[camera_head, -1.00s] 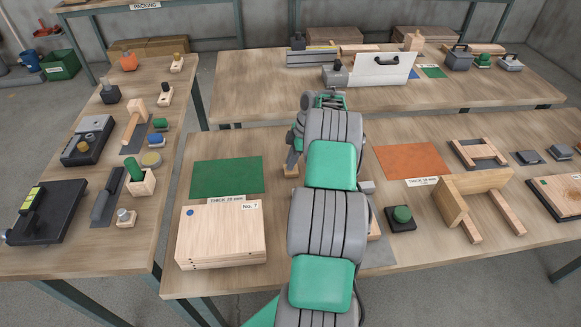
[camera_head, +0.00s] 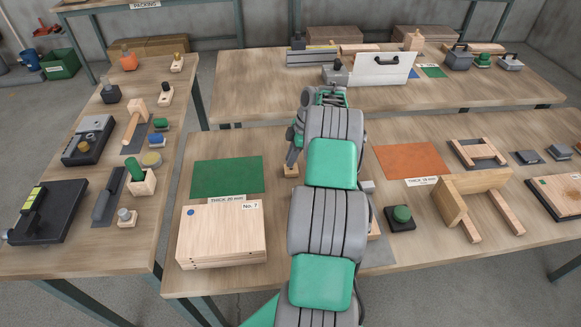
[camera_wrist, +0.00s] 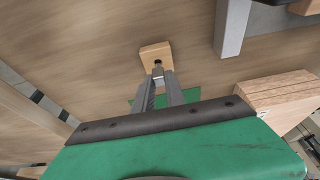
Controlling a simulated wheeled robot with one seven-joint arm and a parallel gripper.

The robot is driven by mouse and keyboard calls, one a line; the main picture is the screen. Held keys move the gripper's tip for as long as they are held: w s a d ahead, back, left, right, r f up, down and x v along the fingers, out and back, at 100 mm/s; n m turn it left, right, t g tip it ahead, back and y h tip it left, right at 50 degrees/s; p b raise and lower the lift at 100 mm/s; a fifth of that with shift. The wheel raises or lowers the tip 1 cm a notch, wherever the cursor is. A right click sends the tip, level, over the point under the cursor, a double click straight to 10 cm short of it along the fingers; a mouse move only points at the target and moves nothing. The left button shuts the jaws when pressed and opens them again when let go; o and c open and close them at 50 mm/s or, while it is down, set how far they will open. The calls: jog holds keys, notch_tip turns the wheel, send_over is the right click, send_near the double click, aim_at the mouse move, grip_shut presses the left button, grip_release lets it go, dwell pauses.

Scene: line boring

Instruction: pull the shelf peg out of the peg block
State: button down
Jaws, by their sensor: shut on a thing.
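The peg block (camera_wrist: 153,52), a small light wooden block, stands on the table just beyond my fingertips in the wrist view. It also shows in the head view (camera_head: 291,171), partly covered by my arm. My gripper (camera_wrist: 158,79) is shut on the small grey shelf peg (camera_wrist: 157,72) at its fingertips. A dark round hole or shadow shows on the block right by the peg's end. I cannot tell whether the peg's end is still inside the block. In the head view my arm hides the peg.
A green mat (camera_head: 227,177) and a stack of wooden boards (camera_head: 221,236) lie left of my arm. An orange mat (camera_head: 411,160) and a black block with a green knob (camera_head: 401,217) lie right. Bare table surrounds the peg block.

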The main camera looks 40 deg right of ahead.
jog(key=shift+r+p, duration=1)
jog(key=shift+r, duration=1.05)
jog(key=shift+w, duration=0.1)
